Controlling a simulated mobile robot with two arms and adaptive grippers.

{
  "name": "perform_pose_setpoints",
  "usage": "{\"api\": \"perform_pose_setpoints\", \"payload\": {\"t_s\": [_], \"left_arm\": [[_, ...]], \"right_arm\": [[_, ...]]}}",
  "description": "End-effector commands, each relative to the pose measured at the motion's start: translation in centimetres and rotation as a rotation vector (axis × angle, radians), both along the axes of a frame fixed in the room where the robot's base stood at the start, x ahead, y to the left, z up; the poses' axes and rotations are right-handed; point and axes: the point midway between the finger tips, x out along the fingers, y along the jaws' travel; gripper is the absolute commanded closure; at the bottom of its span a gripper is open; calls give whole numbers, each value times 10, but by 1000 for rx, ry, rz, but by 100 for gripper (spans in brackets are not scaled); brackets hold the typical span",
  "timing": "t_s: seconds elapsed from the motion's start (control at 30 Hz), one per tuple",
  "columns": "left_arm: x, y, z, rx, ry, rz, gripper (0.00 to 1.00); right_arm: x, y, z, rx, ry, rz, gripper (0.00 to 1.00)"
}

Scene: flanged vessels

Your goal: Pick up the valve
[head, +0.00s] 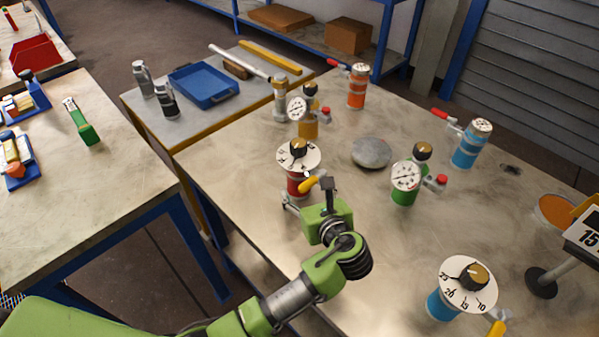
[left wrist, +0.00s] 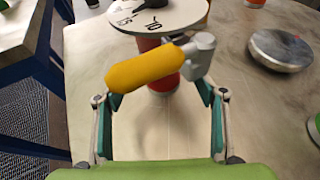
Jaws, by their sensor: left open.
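Several flanged valves stand upright on the metal table. The nearest to my left gripper (head: 308,196) is a red-bodied valve (head: 294,186) with a white numbered dial, black knob and yellow handle (head: 308,184). In the left wrist view, my left gripper (left wrist: 160,96) is open, its two fingers spread to either side of the yellow handle (left wrist: 145,72). The red body (left wrist: 160,62) stands behind the handle, under the dial (left wrist: 158,17). I see no finger clearly touching the valve. My gripper and the handle partly hide its base in the head view. My right gripper is not in view.
A grey disc (head: 371,153) lies right of the red valve. A green valve (head: 404,190), blue valves (head: 468,150) and (head: 440,307), an orange valve (head: 357,92) and a yellow valve (head: 308,127) stand around. A number sign (head: 585,238) is at right.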

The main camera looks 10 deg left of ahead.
Motion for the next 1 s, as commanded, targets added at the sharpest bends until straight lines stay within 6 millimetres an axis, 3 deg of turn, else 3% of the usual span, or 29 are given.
{"api": "perform_pose_setpoints", "payload": {"t_s": [0.3,0.5,0.77,0.87,1.0], "left_arm": [[26,14,-11,2,0,1,36],[46,25,-22,1,2,1,36],[49,26,-23,-1,1,-1,36],[49,26,-23,-1,1,-1,57],[49,26,-23,-1,2,-1,93]], "right_arm": [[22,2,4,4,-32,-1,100],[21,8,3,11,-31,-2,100],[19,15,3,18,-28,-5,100],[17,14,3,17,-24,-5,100],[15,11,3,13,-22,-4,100]]}}
